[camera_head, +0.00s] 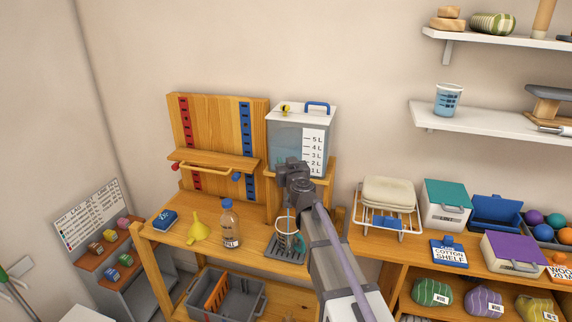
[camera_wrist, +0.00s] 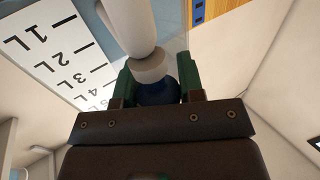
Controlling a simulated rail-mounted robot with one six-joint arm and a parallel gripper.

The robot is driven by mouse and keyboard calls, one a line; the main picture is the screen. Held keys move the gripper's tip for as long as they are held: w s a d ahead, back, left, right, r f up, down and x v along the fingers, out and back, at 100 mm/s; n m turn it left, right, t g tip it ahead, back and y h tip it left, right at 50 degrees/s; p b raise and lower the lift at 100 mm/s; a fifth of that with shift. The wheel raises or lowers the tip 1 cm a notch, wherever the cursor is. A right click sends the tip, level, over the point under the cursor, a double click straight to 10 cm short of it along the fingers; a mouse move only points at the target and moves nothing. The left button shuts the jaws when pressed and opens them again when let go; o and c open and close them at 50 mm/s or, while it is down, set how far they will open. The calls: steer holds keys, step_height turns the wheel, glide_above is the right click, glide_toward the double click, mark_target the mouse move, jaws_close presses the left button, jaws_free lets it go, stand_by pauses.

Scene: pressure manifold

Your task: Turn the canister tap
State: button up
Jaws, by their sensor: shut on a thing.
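The clear canister (camera_head: 286,141) with a litre scale and white lid stands on a raised wooden shelf. Its scale (camera_wrist: 48,48) shows upside down in the wrist view. My gripper (camera_head: 288,174) is at the canister's lower front and hides the tap in the head view. In the wrist view, the green fingers of my gripper (camera_wrist: 157,87) are shut on the tap's dark blue handle (camera_wrist: 158,93). The tap's white body (camera_wrist: 130,35) shows beyond it. A glass jug (camera_head: 287,240) stands below on a dark grate. A thin blue line runs down toward the jug.
A towel rack (camera_head: 388,205) stands on the right counter.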

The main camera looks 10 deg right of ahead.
steer(key=m+h, duration=0.3)
steer(key=h, duration=0.2)
steer(key=shift+d, duration=0.2)
steer(key=shift+d+m+g+h, duration=0.2)
steer(key=shift+m+g+h, duration=0.6)
steer(key=shift+m+h, duration=0.85)
steer(key=shift+s+h, duration=0.1)
steer(key=shift+h, duration=0.45)
steer(key=o, duration=0.9)
steer(key=v, duration=1)
steer(key=shift+s+a+r, duration=0.15)
steer(key=shift+s, duration=0.2)
